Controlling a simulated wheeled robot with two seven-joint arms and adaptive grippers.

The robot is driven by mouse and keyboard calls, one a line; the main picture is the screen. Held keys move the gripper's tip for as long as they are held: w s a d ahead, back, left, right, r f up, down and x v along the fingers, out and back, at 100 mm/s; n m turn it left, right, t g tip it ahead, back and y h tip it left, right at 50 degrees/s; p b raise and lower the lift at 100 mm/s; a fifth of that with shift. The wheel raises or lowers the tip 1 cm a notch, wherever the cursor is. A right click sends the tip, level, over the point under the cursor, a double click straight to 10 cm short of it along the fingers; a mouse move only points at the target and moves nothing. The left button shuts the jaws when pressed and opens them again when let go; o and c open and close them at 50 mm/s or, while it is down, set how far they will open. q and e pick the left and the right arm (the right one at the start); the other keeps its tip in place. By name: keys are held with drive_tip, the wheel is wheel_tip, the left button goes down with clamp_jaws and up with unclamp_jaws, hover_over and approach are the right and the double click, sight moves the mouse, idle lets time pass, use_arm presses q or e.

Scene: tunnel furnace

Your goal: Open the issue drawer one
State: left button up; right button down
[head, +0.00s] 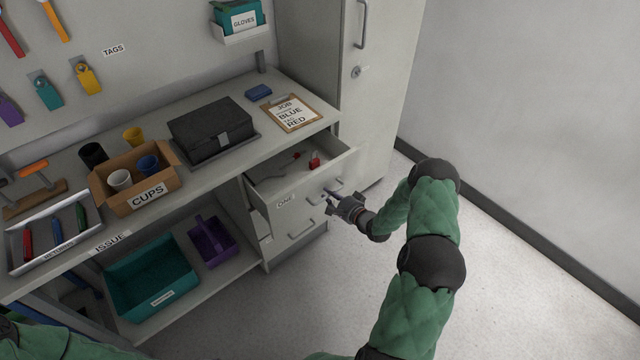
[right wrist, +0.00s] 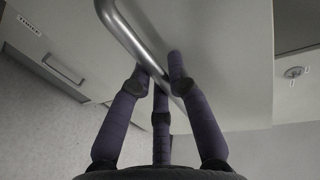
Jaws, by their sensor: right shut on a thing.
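The drawer labelled ONE (head: 300,200) stands pulled out from the right end of the bench, its inside showing from above. A grey tool and a small red item (head: 315,160) lie in it. My right gripper (head: 334,196) is at the drawer's front, its fingers shut on the bar handle. In the right wrist view the purple fingers (right wrist: 162,68) close around the metal handle (right wrist: 125,33). The fingers hide part of the handle. My left gripper is not in view.
A lower drawer handle (head: 300,229) sits below. A tall grey cabinet (head: 374,90) stands behind the drawer. The benchtop holds a CUPS box (head: 150,200), a black case (head: 210,128) and a clipboard (head: 291,112). Floor at the right is clear.

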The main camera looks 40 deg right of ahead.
drive_tip(key=f+p+v, duration=0.2)
drive_tip(key=v, duration=0.7)
drive_tip(key=shift+s, duration=0.3)
drive_tip(key=c, duration=1.2)
unclamp_jaws()
drive_tip(key=shift+s+d+r, duration=0.1)
drive_tip(key=v, duration=1.2)
